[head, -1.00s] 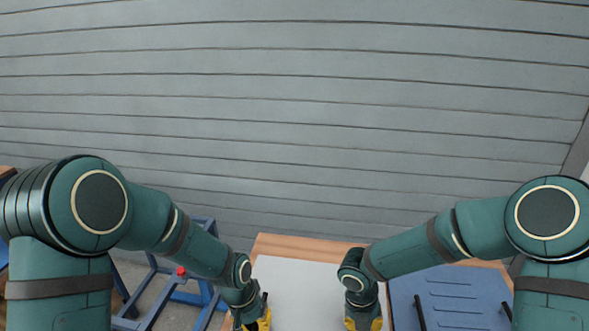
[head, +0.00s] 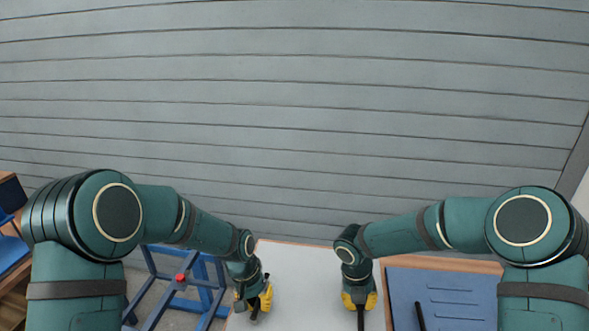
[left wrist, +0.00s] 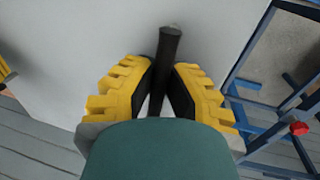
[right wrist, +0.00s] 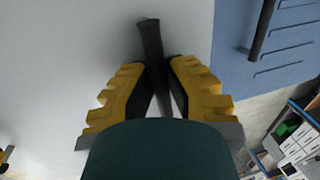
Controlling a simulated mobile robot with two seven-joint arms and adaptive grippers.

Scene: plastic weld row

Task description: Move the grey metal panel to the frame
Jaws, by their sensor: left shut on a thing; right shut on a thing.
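The grey metal panel (head: 310,275) is a flat, pale sheet with two black bar handles, in front of me in the head view. My left gripper (head: 255,302) is shut on the panel's left handle, a black bar seen between the yellow fingers in the left wrist view (left wrist: 168,50). My right gripper (head: 360,302) is shut on the right handle, which shows in the right wrist view (right wrist: 151,42). The panel seems held above the table; its near edge is out of view. The blue frame (head: 205,295) with a red knob (head: 181,278) stands to the left of the panel.
A blue panel (head: 455,295) with slots and a black handle lies on the wooden table (head: 445,262) to the right. A grey plank wall (head: 300,120) rises behind. Another wooden bench with blue items (head: 10,250) is at the far left.

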